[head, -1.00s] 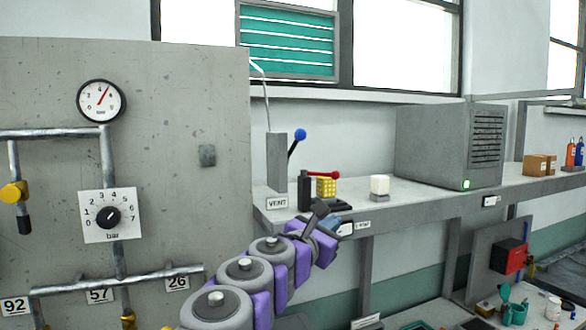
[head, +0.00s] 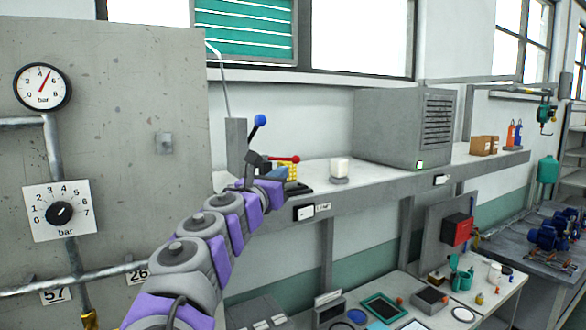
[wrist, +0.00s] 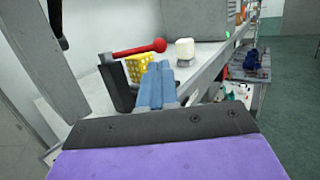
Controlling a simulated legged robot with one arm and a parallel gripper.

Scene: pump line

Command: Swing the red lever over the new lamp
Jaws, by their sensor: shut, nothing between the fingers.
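The red lever (wrist: 136,49) has a round red knob and sticks out sideways from a black post. In the wrist view it points right over a yellow dotted block (wrist: 140,70), its knob short of the white lamp (wrist: 185,50). In the head view the red lever (head: 288,159) is partly hidden behind my arm's end, and the lamp (head: 339,168) stands to its right on a small grey base. My gripper (wrist: 157,78) has its blue fingers together and empty, in front of the yellow block and below the lever. It also shows in the head view (head: 279,174).
A blue-knobbed lever (head: 258,122) stands on a grey post behind my gripper. A large grey vented box (head: 400,125) stands on the shelf right of the lamp. The gauge panel (head: 120,130) is on the left. Bare shelf lies around the lamp.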

